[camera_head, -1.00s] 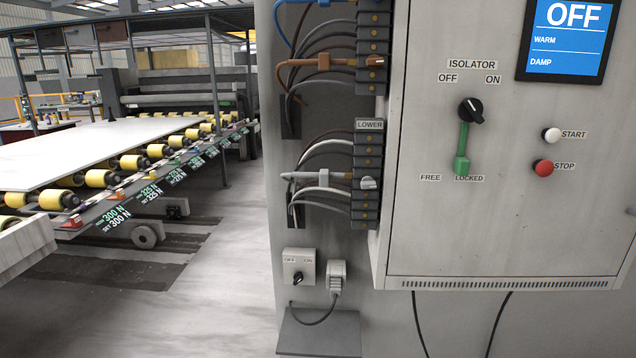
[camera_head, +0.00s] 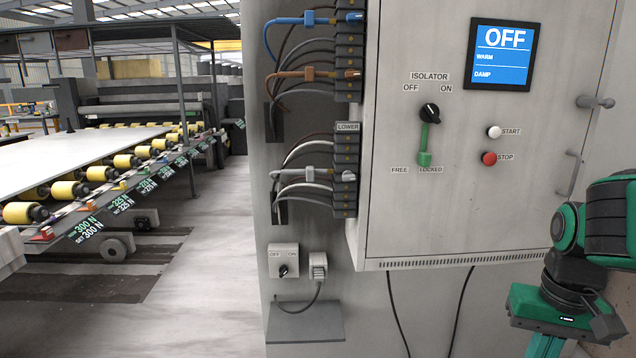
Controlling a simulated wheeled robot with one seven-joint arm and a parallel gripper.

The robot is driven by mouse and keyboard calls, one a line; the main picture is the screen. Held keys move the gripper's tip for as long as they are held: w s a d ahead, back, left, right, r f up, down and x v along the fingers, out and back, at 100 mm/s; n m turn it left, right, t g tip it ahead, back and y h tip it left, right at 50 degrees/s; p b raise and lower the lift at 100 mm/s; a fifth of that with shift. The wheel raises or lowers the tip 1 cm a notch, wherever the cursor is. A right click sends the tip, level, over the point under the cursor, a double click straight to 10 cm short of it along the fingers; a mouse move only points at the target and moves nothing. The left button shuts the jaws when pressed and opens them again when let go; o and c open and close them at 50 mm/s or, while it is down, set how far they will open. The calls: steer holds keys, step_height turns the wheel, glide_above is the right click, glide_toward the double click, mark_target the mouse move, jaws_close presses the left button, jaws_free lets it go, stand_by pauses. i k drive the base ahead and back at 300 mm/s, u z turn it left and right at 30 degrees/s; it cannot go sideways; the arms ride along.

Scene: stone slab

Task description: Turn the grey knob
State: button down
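A grey knob (camera_head: 345,176) sits on the lower terminal strip at the left side of the control cabinet, at the end of a thick grey cable. Its turned position is too small to tell. A brown knob (camera_head: 352,74) and a blue knob (camera_head: 354,17) sit higher on the terminal strips, with matching cables. My arm shows at the lower right, with what looks like my gripper (camera_head: 556,312) at its end, below the cabinet's right part. It is well apart from the grey knob. Its fingers are not clearly seen.
The cabinet (camera_head: 405,220) juts out right of the terminals. It carries a black isolator knob (camera_head: 430,112) with a green lever, start and stop buttons, and a screen (camera_head: 500,53) reading OFF. A switch box (camera_head: 284,260) is below. Open floor (camera_head: 210,270) lies left, before a roller conveyor.

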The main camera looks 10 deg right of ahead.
mark_target(348, 176)
steer(key=z, duration=0.85)
steer(key=k, duration=1.35)
steer(key=u, duration=0.65)
steer(key=i, duration=1.05)
steer(key=z, duration=0.05)
